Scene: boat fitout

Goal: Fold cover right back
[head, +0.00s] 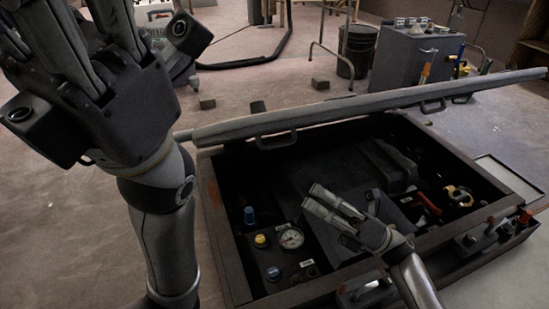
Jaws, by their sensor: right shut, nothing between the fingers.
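A long grey cover (360,104) stands raised along the far side of an open dark box (215,215), seen nearly edge-on, with handles on its near face. Whether it is one panel or two I cannot tell. My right gripper (317,199) is shut and empty over the box's open inside, below and in front of the cover, apart from its handles. My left gripper (65,55) is close to the camera at the upper left, left of the cover. Its fingertips are not clearly shown.
Behind stand a grey cabinet (400,65) and a dark bin (357,50). Small blocks lie on the otherwise open floor.

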